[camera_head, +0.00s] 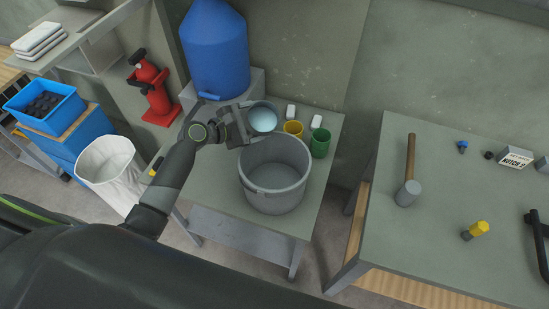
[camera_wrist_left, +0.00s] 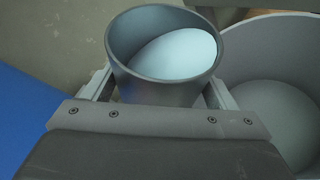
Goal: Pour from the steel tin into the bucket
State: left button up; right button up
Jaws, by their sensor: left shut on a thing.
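The steel tin (camera_head: 263,117) is a grey cylinder with pale blue contents, also seen close up in the left wrist view (camera_wrist_left: 165,80). My left gripper (camera_head: 243,120) is shut on the tin, its fingers on either side of the tin in the left wrist view (camera_wrist_left: 155,92). The tin looks near upright or only slightly tilted, and its contents lie inside the rim. The grey bucket (camera_head: 274,190) stands on the small table just in front of the tin; it fills the right of the left wrist view (camera_wrist_left: 270,85). Its visible inside looks empty. My right gripper is not seen.
A yellow cup (camera_head: 293,129), a green cup (camera_head: 320,143) and two small white items stand behind and right of the bucket. A blue drum (camera_head: 214,50) stands behind the tin. A hammer (camera_head: 408,180) lies on the right table.

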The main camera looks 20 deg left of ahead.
pick_arm(q)
jog(key=shift+s+d+r, duration=0.1)
dwell(0.3)
jog(key=shift+b, duration=0.45)
jog(key=shift+s+m, duration=0.1)
jog(key=shift+m, duration=0.2)
jog(key=shift+s+d+f+m+t+b, duration=0.2)
jog(key=shift+m+t+b, duration=0.3)
jog(key=shift+b, duration=0.8)
jog(key=shift+w+r+m+y+b, duration=0.1)
jog(key=shift+r+m+y+b, duration=0.25)
jog(key=shift+b, duration=0.4)
dwell(0.5)
jog(key=shift+r+m+t+b, duration=0.55)
jog(key=shift+m+b, duration=0.4)
jog(key=shift+b, duration=0.75)
dwell(0.8)
jog(key=shift+f+m+t+b, duration=0.25)
jog(key=shift+m+t+b, duration=0.1)
jog(key=shift+b, duration=0.75)
jog(key=shift+d+b, duration=0.1)
jog(key=shift+b, duration=0.25)
